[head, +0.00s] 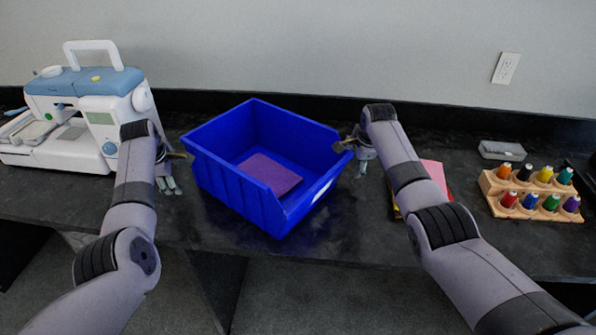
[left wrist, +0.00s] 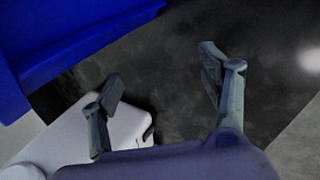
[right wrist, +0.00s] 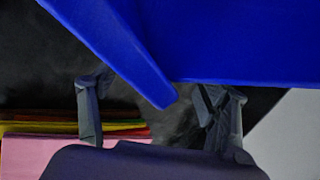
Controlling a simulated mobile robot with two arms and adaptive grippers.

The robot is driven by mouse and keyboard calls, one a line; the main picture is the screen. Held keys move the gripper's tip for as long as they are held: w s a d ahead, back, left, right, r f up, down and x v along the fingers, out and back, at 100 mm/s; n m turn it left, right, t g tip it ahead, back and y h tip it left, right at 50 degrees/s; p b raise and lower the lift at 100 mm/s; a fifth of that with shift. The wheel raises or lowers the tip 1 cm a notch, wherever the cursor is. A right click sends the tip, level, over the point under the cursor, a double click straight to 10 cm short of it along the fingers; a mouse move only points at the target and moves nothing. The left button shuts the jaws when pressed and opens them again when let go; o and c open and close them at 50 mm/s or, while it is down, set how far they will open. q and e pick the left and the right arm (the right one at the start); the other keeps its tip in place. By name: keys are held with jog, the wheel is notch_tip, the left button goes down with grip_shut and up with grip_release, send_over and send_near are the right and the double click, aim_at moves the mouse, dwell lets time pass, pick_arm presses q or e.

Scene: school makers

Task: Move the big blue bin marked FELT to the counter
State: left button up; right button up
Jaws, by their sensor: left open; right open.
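The big blue bin (head: 235,185) sits on the black counter between my two grippers, with a purple felt sheet (head: 270,175) inside. A white label shows on its right front side, but its words cannot be read. My left gripper (head: 172,170) is open beside the bin's left side. In the left wrist view the bin (left wrist: 70,40) is at the upper left, outside the open fingers (left wrist: 160,90). My right gripper (head: 353,157) is open close to the bin's right rim.
The counter (head: 340,225) is dark. A white and blue sewing machine (head: 95,110) stands at the left. Pink and yellow sheets (head: 433,172) lie partly behind my right arm. A wooden thread rack (head: 530,195) and a small clear box (head: 502,150) are at the right.

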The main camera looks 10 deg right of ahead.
pick_arm(q)
jog(key=shift+r, duration=0.1)
pick_arm(e)
jog(key=shift+r, duration=0.1)
pick_arm(q)
jog(key=v, duration=1.1)
jog(key=shift+s+r, duration=0.2)
jog(key=shift+r, duration=0.1)
pick_arm(e)
jog(key=v, duration=1.2)
